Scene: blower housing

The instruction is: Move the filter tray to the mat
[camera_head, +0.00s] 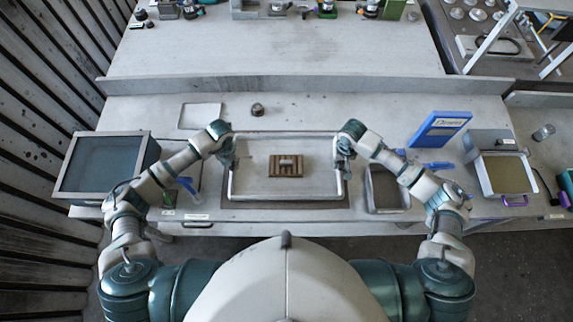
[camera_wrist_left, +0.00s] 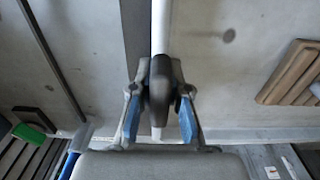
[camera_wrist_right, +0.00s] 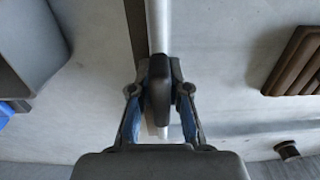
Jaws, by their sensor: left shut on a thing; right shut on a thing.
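The filter tray (camera_head: 255,183) is a wide grey tray with a pale rim at the middle of the bench. A brown slatted block (camera_head: 286,167) lies in it. My left gripper (camera_head: 228,152) is shut on the tray's left side, and my right gripper (camera_head: 345,152) is shut on its right side. In the left wrist view the fingers (camera_wrist_left: 159,110) close around a dark grip on the pale rail. The right wrist view shows the same hold (camera_wrist_right: 159,110). A darker flat strip, perhaps the mat (camera_head: 285,205), shows along the tray's front edge. I cannot tell whether the tray touches it.
A dark-topped box (camera_head: 100,165) stands at the left. A small bin (camera_head: 386,190) is close to the tray's right. A blue box (camera_head: 439,129) and a tray with a tan surface (camera_head: 506,174) are farther right. A small round part (camera_head: 257,110) lies behind the tray.

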